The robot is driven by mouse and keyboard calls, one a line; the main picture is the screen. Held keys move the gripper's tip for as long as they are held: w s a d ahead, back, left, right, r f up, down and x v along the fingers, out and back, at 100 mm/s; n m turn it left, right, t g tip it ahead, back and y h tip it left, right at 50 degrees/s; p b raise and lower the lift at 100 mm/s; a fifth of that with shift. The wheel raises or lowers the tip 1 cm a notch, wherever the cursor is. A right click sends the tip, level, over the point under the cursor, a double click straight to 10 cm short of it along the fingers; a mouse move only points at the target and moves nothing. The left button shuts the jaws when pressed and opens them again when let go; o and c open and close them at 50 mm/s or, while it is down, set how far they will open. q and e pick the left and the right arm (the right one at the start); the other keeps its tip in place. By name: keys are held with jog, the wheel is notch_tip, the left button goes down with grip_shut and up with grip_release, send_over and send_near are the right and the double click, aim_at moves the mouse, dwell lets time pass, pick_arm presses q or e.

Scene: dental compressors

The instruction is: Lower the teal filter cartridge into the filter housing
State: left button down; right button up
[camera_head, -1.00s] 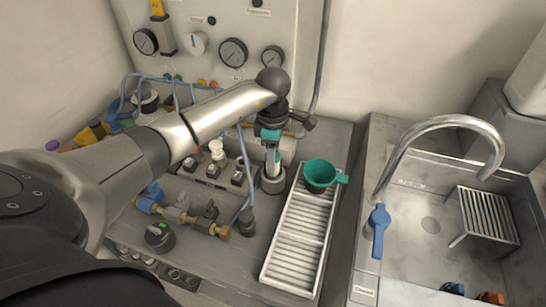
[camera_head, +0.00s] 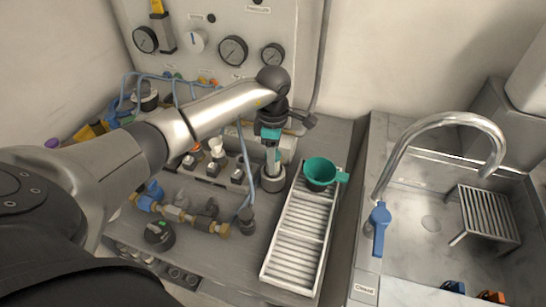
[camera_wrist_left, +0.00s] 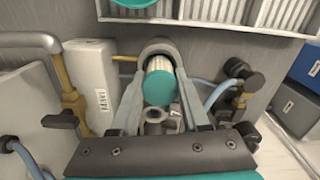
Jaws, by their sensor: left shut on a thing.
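The teal filter cartridge (camera_head: 272,157) is upright in my left gripper (camera_head: 271,145), which is shut on it. In the left wrist view the cartridge (camera_wrist_left: 158,87) shows a teal end and a pale ribbed body between the two fingers. The filter housing (camera_head: 272,181) is a grey round cup on the bench, directly below the cartridge. In the wrist view the housing's rim (camera_wrist_left: 158,46) curves around the cartridge's far end. The lower end seems to be at or just inside the mouth; the exact depth is hidden. My right gripper is not in view.
A white slatted tray (camera_head: 298,246) with a teal funnel (camera_head: 320,173) stands just right of the housing. Brass and blue valves (camera_head: 180,213) and a row of switches (camera_head: 213,171) lie left. A gauge panel (camera_head: 218,20) rises behind. A steel sink (camera_head: 425,265) is farther right.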

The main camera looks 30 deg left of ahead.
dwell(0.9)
pick_arm(q)
jog(key=shift+f+b, duration=0.75)
jog(key=shift+c, duration=1.6)
grip_release()
jog(key=shift+r, duration=0.1)
notch_tip(320, 180, up, 15)
jog(key=p, duration=0.1)
jog(key=shift+r+p, duration=0.15)
jog(key=shift+p, duration=0.2)
